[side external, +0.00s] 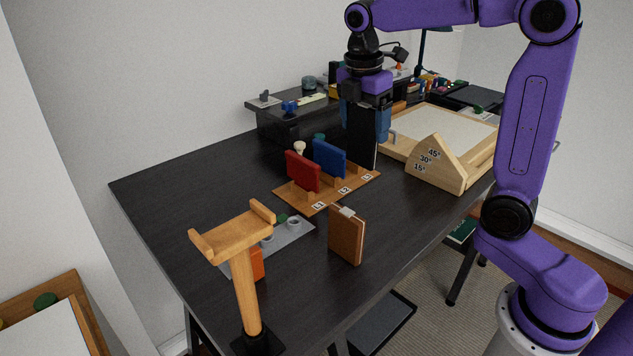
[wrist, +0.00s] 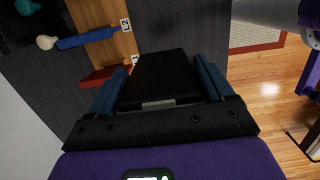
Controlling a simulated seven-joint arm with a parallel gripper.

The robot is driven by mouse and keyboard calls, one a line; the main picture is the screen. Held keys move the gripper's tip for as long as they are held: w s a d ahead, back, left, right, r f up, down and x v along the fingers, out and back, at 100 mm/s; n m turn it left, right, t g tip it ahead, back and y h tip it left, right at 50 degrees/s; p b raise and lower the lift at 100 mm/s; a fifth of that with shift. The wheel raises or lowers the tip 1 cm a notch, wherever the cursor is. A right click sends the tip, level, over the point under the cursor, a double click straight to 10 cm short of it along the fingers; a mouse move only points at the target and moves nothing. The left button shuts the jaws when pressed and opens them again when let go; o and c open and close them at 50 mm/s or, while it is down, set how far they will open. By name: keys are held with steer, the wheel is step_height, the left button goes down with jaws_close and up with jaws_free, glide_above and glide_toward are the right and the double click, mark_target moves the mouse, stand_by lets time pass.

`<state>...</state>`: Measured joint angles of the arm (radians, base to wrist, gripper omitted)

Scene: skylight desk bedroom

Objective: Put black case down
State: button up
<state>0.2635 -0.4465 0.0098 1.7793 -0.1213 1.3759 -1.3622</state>
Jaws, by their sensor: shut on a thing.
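My gripper (side external: 364,133) is shut on the black case (side external: 361,150), which hangs upright between its blue fingers. In the wrist view the black case (wrist: 163,75) lies between both fingers (wrist: 160,88). A wooden rack (side external: 318,203) with slots marked L1, L2 and L3 is on the dark desk. A red case (side external: 302,171) stands at L1 and a blue case (side external: 329,158) at L2. In the side view the black case's lower end is at the L3 end of the rack. I cannot tell whether it touches the rack.
A brown case (side external: 346,236) stands in front of the rack. A wooden angle block (side external: 437,165) and a framed board (side external: 445,128) are to the right. A wooden T-shaped stand (side external: 240,262) and a grey tray (side external: 293,236) are at front left. The desk's left part is clear.

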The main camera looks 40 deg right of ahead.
steer(key=shift+w+d+f, duration=0.1)
steer(key=shift+w+f, duration=3.15)
steer(key=shift+w, duration=0.2)
steer(key=shift+w+d+f, duration=0.1)
steer(key=shift+w+f, duration=3.1)
steer(key=shift+w, duration=0.25)
steer(key=shift+f, duration=0.15)
steer(key=o, duration=1)
steer(key=shift+o, duration=0.2)
